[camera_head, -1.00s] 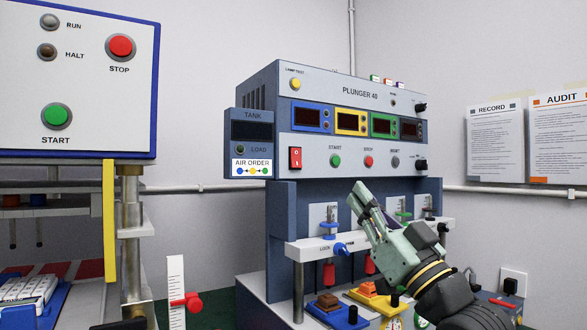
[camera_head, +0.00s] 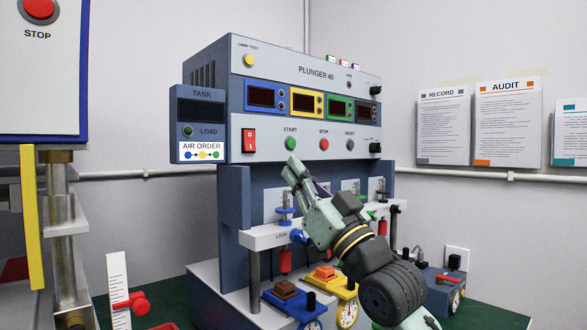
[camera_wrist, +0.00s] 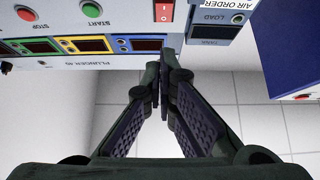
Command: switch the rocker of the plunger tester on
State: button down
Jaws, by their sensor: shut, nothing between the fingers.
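The plunger tester (camera_head: 312,90) is a grey-and-blue machine labelled PLUNGER 40. Its red rocker (camera_head: 249,140) sits at the left of the front panel, beside the green START button (camera_head: 291,143). In the wrist view the rocker (camera_wrist: 164,12) shows at the top edge, upside down and partly cut off. My gripper (camera_head: 291,169) is shut and empty, in front of the machine, below and right of the rocker in the head view. In the wrist view its fingertips (camera_wrist: 164,72) meet below the rocker, apart from it. I cannot tell which way the rocker is tilted.
The TANK box (camera_head: 202,123) with the AIR ORDER label stands left of the rocker. The red STOP button (camera_head: 324,143) is to the right. Below are a white rail with a blue LOCK knob (camera_head: 299,236) and coloured stations. Another machine (camera_head: 40,75) stands at far left.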

aim_at(252, 134)
jog(key=w+a+r+p, duration=0.1)
jog(key=w+a, duration=0.1)
jog(key=w+a+r+p, duration=0.1)
jog(key=w+a, duration=0.1)
jog(key=w, duration=0.1)
jog(key=w+a+r+p, duration=0.1)
jog(key=w+r, duration=0.1)
jog(key=w, duration=0.1)
jog(key=shift+a+p, duration=0.3)
jog(key=shift+a, duration=0.1)
